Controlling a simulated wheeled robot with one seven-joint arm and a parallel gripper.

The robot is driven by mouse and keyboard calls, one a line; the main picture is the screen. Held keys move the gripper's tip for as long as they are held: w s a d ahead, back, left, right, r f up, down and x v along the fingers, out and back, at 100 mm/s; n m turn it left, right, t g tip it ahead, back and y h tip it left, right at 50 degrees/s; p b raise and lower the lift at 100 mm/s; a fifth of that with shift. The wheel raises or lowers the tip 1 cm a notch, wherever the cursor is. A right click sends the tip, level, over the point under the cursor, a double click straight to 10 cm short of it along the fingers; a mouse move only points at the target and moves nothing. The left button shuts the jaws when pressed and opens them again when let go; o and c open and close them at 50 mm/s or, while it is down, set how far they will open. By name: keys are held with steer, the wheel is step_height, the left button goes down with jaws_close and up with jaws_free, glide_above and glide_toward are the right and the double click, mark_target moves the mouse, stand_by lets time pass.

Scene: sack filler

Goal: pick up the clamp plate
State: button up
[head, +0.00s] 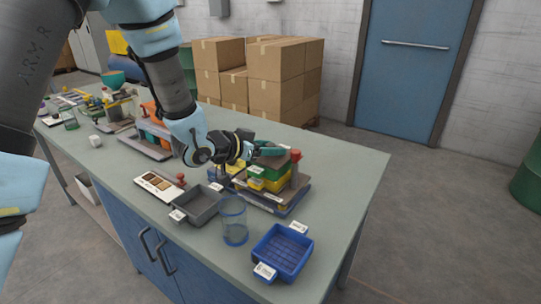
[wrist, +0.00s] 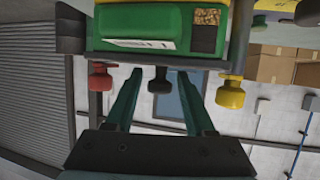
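In the wrist view a thin dark green bar (wrist: 210,62), which looks like the clamp plate, runs across under a green box (wrist: 135,28) with a white label. A black knob (wrist: 159,82) is at its middle, with a red knob (wrist: 101,77) to the left and a yellow knob (wrist: 231,92) to the right. My gripper (wrist: 159,78) is open, its green fingers apart on either side of the black knob. I cannot tell whether they touch anything. In the head view my gripper (head: 260,151) is at the green and yellow stack (head: 268,174); the plate cannot be made out there.
On the bench (head: 345,170), a grey tray (head: 217,206), a clear glass (head: 235,222) and a blue tray (head: 304,256) stand in front of the stack. A palette of samples (head: 158,185) lies left. Bench top right of the stack is clear. Cardboard boxes (head: 285,75) stand behind.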

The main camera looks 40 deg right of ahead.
jaws_close()
steer(key=shift+r, duration=0.1)
stand_by(0.5)
